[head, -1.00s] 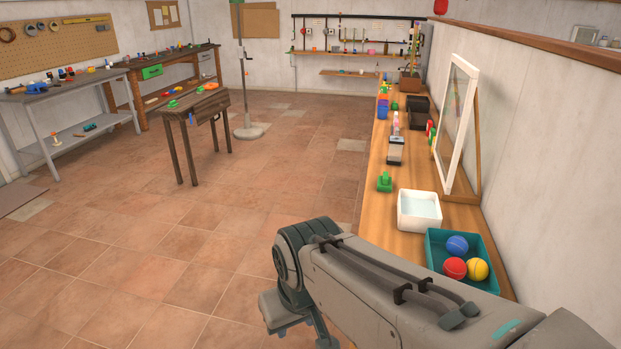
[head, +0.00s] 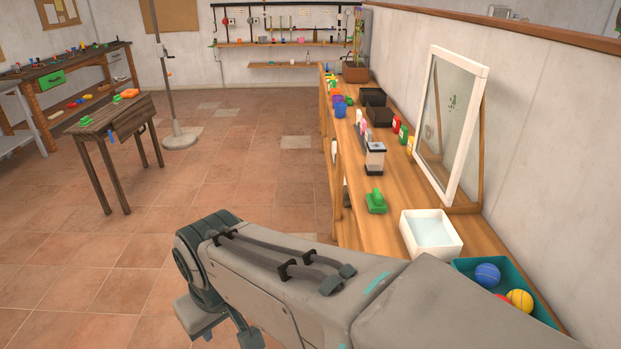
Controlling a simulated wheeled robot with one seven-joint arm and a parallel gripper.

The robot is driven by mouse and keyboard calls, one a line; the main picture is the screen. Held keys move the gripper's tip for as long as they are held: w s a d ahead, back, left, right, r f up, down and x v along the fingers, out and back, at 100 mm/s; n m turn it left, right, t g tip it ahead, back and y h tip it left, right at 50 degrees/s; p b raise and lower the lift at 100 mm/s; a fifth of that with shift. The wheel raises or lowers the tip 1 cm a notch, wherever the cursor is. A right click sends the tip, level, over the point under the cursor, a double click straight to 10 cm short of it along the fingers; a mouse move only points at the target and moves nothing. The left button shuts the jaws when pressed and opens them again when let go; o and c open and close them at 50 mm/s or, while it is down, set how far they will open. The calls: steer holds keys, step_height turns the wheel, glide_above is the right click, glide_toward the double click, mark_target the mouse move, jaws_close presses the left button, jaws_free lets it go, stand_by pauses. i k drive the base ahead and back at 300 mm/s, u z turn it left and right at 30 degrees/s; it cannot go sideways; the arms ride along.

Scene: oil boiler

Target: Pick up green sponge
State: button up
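A green object with a raised knob or handle (head: 376,202) sits on the long wooden counter (head: 400,187), near its left edge; it may be the green sponge, but I cannot tell for sure. Smaller green items (head: 87,121) lie on the small dark wooden table (head: 110,116) at the left, too small to identify. My arm reaches across the lower middle of the view, below and left of the green object and apart from it. My gripper's fingers do not show.
A white tray (head: 432,236) and a teal bin with balls (head: 470,264) stand on the counter's near end. A clear dispenser (head: 375,158) and a leaning white-framed mirror (head: 455,125) stand farther back. The tiled floor left of the counter is open.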

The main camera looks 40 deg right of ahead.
mark_target(375, 201)
steer(key=i, duration=2.3)
steer(key=z, duration=3.3)
steer(key=i, duration=1)
steer(key=u, duration=0.05)
